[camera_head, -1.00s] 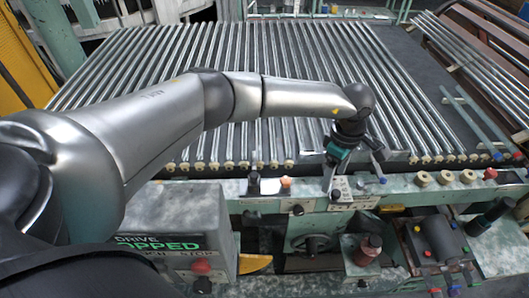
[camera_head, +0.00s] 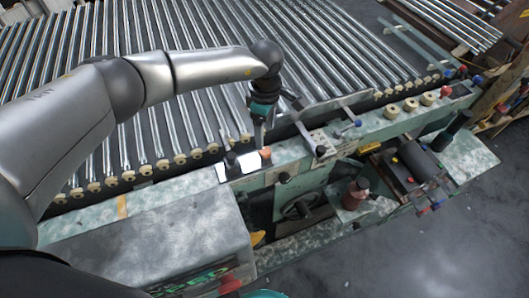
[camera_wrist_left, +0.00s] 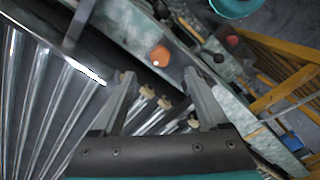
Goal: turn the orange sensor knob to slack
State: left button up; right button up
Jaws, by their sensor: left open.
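The orange knob (camera_head: 265,153) stands on the green front rail, at the right end of a small white-faced unit (camera_head: 238,165). In the left wrist view the orange knob (camera_wrist_left: 161,56) shows as a round cap, ahead of the fingertips and roughly centred between them. My left gripper (camera_head: 259,140) points down just above and behind the knob in the head view. Its two fingers (camera_wrist_left: 160,82) are apart with nothing between them. I see no contact with the knob. The knob's setting marks are too small to read. My right gripper's fingers are not seen.
A bracket with levers (camera_head: 320,145) stands on the rail just right of my left gripper. A grey drive box (camera_head: 190,245) stands front left. Several beige rollers (camera_head: 410,104) sit farther right.

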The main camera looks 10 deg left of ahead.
aim_at(265, 150)
pick_arm(q)
notch_tip(265, 150, down, 6)
jog(key=b, duration=0.3)
jog(key=shift+f+b, duration=0.2)
jog(key=shift+b, duration=0.2)
jog(key=shift+f+b, duration=0.55)
jog(key=shift+f, duration=0.2)
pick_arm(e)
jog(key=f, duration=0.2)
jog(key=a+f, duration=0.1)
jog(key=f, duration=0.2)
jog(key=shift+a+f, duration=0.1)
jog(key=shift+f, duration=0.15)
pick_arm(q)
grip_shut()
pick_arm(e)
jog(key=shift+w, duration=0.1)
